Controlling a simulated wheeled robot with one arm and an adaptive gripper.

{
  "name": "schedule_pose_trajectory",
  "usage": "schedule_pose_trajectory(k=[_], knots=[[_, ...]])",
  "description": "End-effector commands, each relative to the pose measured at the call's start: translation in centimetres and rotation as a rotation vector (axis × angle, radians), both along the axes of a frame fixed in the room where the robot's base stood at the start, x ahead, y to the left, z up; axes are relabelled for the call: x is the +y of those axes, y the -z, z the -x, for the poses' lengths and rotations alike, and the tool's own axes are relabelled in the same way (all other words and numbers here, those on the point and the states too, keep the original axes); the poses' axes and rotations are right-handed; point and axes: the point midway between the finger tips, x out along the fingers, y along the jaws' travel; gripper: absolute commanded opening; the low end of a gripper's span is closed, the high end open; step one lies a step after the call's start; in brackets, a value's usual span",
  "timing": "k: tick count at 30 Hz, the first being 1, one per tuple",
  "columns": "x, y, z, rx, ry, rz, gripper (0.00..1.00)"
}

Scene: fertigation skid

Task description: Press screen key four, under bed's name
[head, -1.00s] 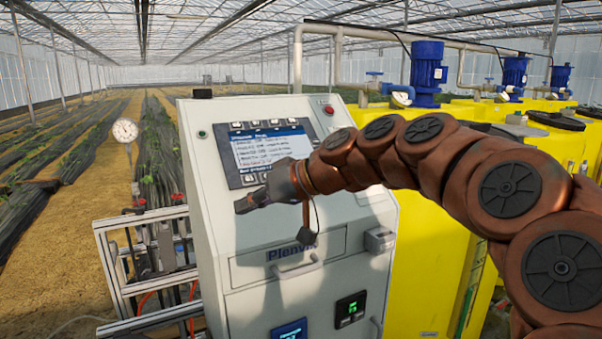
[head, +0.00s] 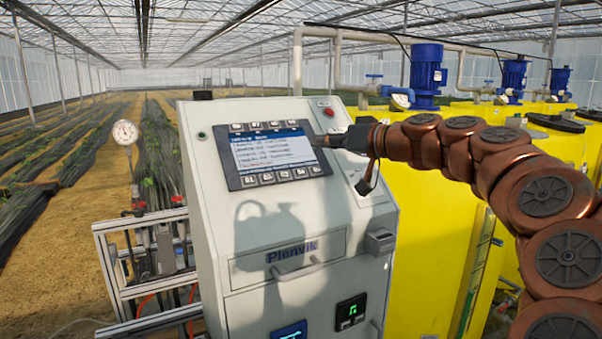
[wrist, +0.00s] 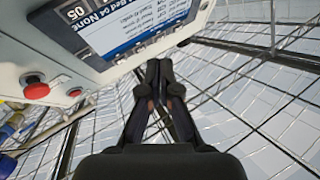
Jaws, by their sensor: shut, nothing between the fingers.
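The panel screen (head: 272,152) is lit on the sloped face of the grey cabinet, with a blue header and text lines. A row of square keys (head: 284,175) runs along its lower edge and another row (head: 273,125) along its upper edge; their labels are too small to read surely. My gripper (head: 322,140) is shut and empty at the right edge of the screen, apart from the keys as far as I can tell. In the wrist view, its shut fingertips (wrist: 159,68) point past the screen (wrist: 130,25). There, a blue line reads "Bed 04 None", beside a key marked 05 (wrist: 75,13).
A red button (head: 328,112) sits at the panel's upper right; it shows in the wrist view (wrist: 36,88). Yellow tanks (head: 430,190) with blue pumps stand at the right. A gauge (head: 125,132) and pipe frame stand left.

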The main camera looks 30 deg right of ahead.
Motion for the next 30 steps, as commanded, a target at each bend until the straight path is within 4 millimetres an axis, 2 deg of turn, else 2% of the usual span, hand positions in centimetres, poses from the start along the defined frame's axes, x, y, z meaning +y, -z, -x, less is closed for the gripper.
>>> schedule_pose_trajectory(k=[8, 19, 30], knots=[[0.0, 1.8, -1.6, 0.004, -0.004, -0.004, 0.0], [-0.3, 5.4, -4.5, 0.002, -0.001, -0.002, 0.0], [-0.4, 6.5, -5.8, 0.001, -0.001, 0.0, 0.0]])
